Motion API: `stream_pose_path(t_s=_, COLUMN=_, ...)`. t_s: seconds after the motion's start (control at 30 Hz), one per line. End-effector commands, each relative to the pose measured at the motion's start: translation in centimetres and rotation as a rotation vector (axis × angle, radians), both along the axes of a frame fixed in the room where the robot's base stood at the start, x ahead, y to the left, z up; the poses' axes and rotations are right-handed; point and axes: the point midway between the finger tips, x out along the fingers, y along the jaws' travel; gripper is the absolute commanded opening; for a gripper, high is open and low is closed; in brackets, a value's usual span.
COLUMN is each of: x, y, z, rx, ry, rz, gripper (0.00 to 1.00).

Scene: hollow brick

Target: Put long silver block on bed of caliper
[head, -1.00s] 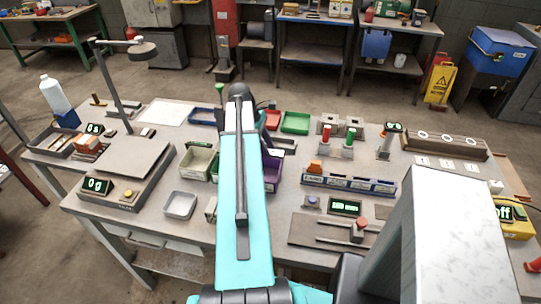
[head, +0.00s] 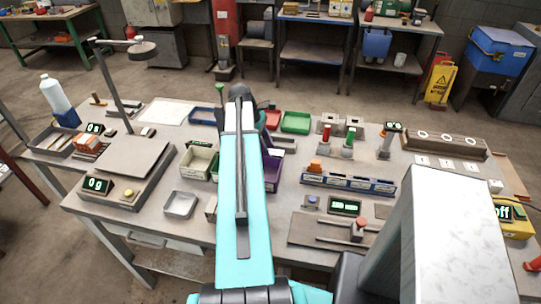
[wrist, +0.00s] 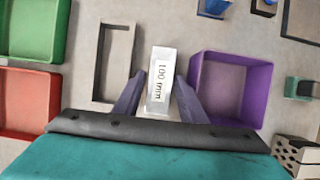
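In the wrist view a long silver block (wrist: 162,75) with a "100 mm" label lies between the fingers of my gripper (wrist: 159,76), turned slightly relative to them. The fingers look open, one on each side, with narrow gaps to the block. In the head view my own arm hides the block and my fingertips. The caliper (head: 318,230) lies on the bench at the front right of my arm. It has a flat dark bed, a rail, a slider with a red knob (head: 361,222) and a lit display (head: 345,206).
In the wrist view an empty rectangular frame (wrist: 98,75) is left of the block and a purple bin (wrist: 266,90) is close on the right. Green (wrist: 28,25) and red (wrist: 22,105) bins stand further left. A row of labelled blue compartments (head: 348,185) stands behind the caliper.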

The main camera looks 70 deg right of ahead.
Motion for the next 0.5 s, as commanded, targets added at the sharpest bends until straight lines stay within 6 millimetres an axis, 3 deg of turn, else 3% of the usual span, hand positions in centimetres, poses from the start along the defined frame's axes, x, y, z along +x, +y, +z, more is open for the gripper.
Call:
stream_pose_path(t_s=0.47, x=0.0, y=0.01, z=-0.21, rx=0.0, ry=0.0, rz=0.0, gripper=0.38)
stream_pose_path(t_s=0.5, x=0.0, y=0.01, z=-0.21, rx=0.0, ry=0.0, rz=0.0, gripper=0.34)
